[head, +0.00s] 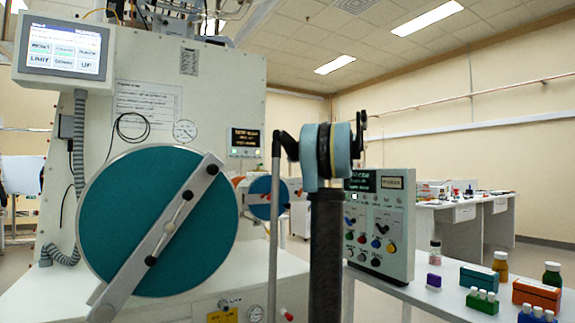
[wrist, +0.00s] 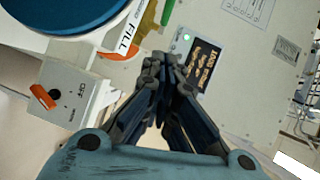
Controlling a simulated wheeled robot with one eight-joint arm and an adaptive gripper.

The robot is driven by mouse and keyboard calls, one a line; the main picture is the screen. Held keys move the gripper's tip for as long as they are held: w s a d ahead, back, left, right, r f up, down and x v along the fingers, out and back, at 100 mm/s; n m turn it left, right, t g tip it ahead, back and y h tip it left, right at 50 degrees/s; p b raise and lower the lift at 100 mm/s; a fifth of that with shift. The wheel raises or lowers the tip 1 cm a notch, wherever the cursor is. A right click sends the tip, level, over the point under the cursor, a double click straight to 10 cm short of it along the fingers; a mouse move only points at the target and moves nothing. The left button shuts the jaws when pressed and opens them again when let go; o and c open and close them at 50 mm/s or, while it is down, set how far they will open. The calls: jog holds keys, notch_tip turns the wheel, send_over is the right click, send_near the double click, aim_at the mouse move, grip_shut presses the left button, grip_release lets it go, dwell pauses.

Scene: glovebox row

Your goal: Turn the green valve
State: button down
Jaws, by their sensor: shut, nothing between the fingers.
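A narrow green piece (wrist: 168,12) shows at the top edge of the wrist view, beside a yellow-orange part and a white FILL label (wrist: 128,32). It is cut off by the frame, and I cannot tell if it is the green valve's handle. My gripper (wrist: 163,66) is shut and empty, its fingertips together in front of the pale panel, just left of a small display with a green light (wrist: 197,68). The green piece lies beyond the fingertips in the picture, apart from them. In the head view my arm stands in the middle, and no green valve can be made out.
An orange switch (wrist: 44,97) on a grey box marked OFF is left of my gripper. In the head view a large teal round door (head: 125,215) with a bar stands left. A control box (head: 380,265) and several bottles and racks are on the right table.

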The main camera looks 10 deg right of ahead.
aim_at(260, 165)
jog(key=x, duration=0.7)
jog(key=shift+w+a, duration=0.2)
jog(key=shift+a, duration=0.05)
jog(key=a, duration=0.3)
jog(key=shift+a+f, duration=0.1)
jog(key=shift+f, duration=0.25)
jog(key=shift+a+f, duration=0.15)
jog(key=shift+a, duration=0.4)
jog(key=shift+d, duration=0.15)
